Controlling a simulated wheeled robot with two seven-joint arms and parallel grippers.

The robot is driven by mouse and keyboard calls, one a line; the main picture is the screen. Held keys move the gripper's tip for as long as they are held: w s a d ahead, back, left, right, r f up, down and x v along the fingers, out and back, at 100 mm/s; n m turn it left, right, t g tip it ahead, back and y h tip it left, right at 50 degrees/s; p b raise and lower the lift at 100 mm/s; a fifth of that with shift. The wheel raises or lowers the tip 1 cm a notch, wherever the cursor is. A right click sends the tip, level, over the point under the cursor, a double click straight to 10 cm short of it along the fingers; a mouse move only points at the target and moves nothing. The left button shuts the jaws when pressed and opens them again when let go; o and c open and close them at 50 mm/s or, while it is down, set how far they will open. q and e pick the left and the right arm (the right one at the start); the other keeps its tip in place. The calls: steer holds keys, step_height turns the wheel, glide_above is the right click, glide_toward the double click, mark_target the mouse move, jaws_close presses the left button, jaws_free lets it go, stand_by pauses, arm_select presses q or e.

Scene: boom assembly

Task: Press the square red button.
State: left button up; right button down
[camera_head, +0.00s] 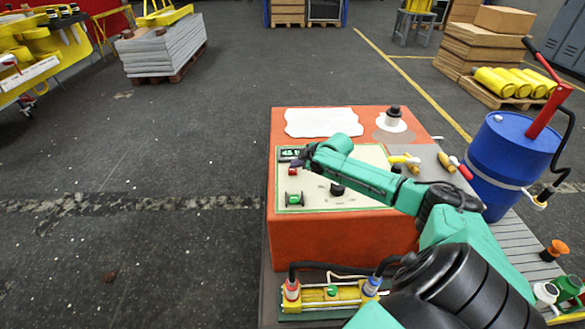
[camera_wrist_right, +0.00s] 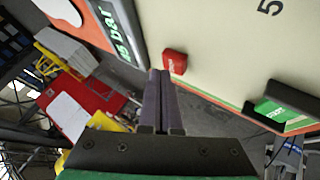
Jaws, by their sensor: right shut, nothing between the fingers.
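The square red button (camera_head: 292,171) sits on the left side of a pale panel (camera_head: 318,198) on top of an orange box. It also shows in the right wrist view (camera_wrist_right: 176,62), just right of my fingertips. My right gripper (camera_head: 298,163) is shut and empty, with its fingertips close beside the button. In the right wrist view the two dark fingers (camera_wrist_right: 159,74) are pressed together. I cannot tell whether they touch the button. My left gripper is not in view.
A green switch (camera_head: 294,199) and a black knob (camera_head: 337,189) are on the same panel. A small display (camera_head: 289,154) sits just behind the button. A blue drum (camera_head: 503,165) stands to the right.

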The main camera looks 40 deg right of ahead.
mark_target(296, 171)
steer(key=shift+r, duration=0.3)
step_height(296, 171, up, 5)
steer(key=p, duration=0.5)
steer(key=shift+r, duration=0.1)
steer(key=shift+f, duration=0.2)
stand_by(0.5)
